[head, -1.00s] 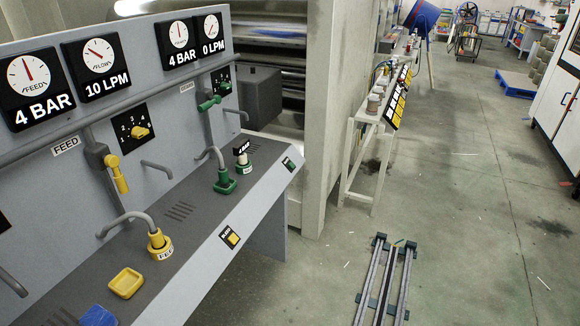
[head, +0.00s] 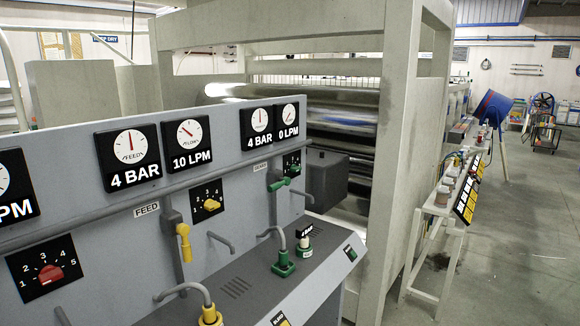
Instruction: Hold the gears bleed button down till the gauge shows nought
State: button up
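The green bleed button (head: 350,253) sits on a small black plate at the right end of the console's front edge; its label is too small to read. A small label on the panel, seemingly GEARS (head: 260,167), is beside the green fittings. Above it, the pressure gauge (head: 257,127) reads 4 BAR, and the flow gauge beside it (head: 288,121) reads 0 LPM. The green lever valve (head: 280,184) hangs below the gauges. A hose ends in a green square fitting (head: 283,264) on the console top. My gripper is not in view.
A yellow FEED set stands left, with a lever (head: 184,243), 4 BAR gauge (head: 129,157) and 10 LPM gauge (head: 187,144). A white-and-green piece marked 4 BAR (head: 304,238) stands near the green button. A pale machine frame (head: 397,150) rises behind.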

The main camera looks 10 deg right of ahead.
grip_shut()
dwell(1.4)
